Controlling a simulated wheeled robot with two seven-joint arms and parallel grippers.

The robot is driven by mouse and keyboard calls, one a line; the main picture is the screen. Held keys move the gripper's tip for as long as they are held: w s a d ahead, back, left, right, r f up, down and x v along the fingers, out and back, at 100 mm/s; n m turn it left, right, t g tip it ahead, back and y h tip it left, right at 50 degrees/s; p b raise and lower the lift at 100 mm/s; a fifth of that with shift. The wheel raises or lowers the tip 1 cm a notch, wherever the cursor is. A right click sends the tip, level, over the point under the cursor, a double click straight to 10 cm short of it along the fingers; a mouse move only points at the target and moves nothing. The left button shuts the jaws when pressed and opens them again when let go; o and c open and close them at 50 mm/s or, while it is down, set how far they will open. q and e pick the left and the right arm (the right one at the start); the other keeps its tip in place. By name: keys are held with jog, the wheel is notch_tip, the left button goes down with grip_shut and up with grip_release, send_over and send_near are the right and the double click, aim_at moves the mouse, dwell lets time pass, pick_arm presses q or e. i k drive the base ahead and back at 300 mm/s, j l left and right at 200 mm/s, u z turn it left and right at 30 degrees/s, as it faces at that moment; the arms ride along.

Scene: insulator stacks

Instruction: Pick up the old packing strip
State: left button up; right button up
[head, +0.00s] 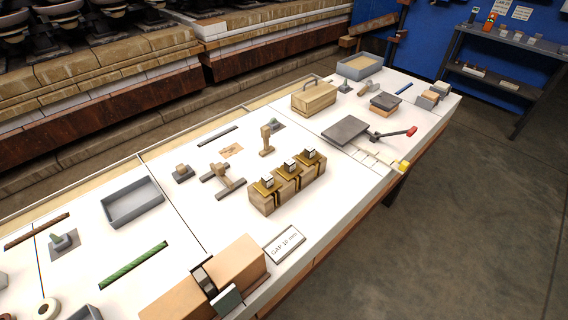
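Several narrow strips lie on the white bench top (190,225) in the head view, and I cannot tell for sure which is the old packing strip. A reddish-brown, worn-looking strip (37,231) lies flat at the far left. A green ribbed strip (133,263) lies diagonally at the lower left, below a grey tray. A thin dark strip (218,135) lies near the back edge. None of them is held. Neither of my grippers shows in this view.
A grey open tray (131,218) stands between the strips. A wooden block with three metal-topped pieces (287,192) stands mid-bench. A large tan block with a dark band (168,303) sits at the front. A red-handled tool (396,133) lies farther right.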

aim_at(204, 279)
jog(key=u, duration=1)
jog(key=k+j+z, duration=0.15)
jog(key=k+z, duration=0.5)
